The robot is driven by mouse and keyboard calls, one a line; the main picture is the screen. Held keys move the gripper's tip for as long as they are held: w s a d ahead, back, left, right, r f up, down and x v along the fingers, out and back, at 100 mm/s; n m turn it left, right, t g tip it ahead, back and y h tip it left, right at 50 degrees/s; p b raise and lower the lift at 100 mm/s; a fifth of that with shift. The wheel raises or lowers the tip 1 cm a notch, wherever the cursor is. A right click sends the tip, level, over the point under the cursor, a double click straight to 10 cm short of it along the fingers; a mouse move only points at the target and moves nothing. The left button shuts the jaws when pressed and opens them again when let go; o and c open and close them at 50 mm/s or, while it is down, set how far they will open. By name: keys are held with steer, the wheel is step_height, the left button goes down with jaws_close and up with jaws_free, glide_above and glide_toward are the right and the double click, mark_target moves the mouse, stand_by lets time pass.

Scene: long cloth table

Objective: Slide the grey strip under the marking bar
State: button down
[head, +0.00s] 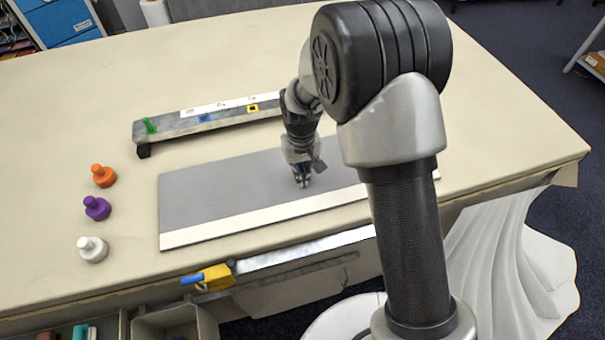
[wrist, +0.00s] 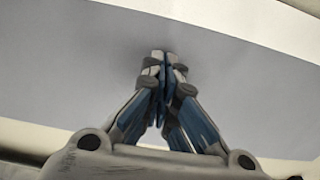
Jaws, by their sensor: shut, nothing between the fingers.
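The grey strip (head: 225,190) lies flat on the table, a wide grey panel with a white band along its near edge. It fills much of the wrist view (wrist: 70,70). The marking bar (head: 175,128) stands behind the strip on a dark foot, with a white label and green, blue and yellow markers on it. A gap of bare table shows between strip and bar at the left; my arm hides the right side. My gripper (head: 303,182) is shut and empty, pointing down at the strip's grey part. I cannot tell whether the fingertips (wrist: 164,58) touch it.
Orange (head: 103,176), purple (head: 97,208) and white (head: 92,249) knobbed weights stand left of the strip. A yellow-and-blue tool (head: 210,277) is at the table's front edge, above open bins (head: 170,325). The table's left back is clear.

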steer(key=shift+w+a+p, duration=0.15)
steer(key=shift+w+a, duration=0.25)
steer(key=shift+w, duration=1.05)
steer(key=shift+w+a+p, duration=0.15)
steer(key=shift+w+a, duration=0.3)
steer(key=shift+w, duration=1.05)
steer(key=shift+w+a+p, duration=0.15)
steer(key=shift+w+a, duration=0.25)
steer(key=shift+w, duration=1.05)
steer(key=shift+s+d+r+p, duration=0.1)
steer(key=shift+s+r+p, duration=0.1)
steer(key=shift+r+p, duration=0.65)
steer(key=shift+s+d+r+p, duration=0.15)
steer(key=shift+r+p, duration=0.35)
steer(key=shift+r, duration=0.65)
steer(key=shift+s+a+r+p, duration=0.1)
steer(key=shift+s+r+p, duration=0.15)
steer(key=shift+r+p, duration=0.6)
steer(key=shift+r, duration=0.15)
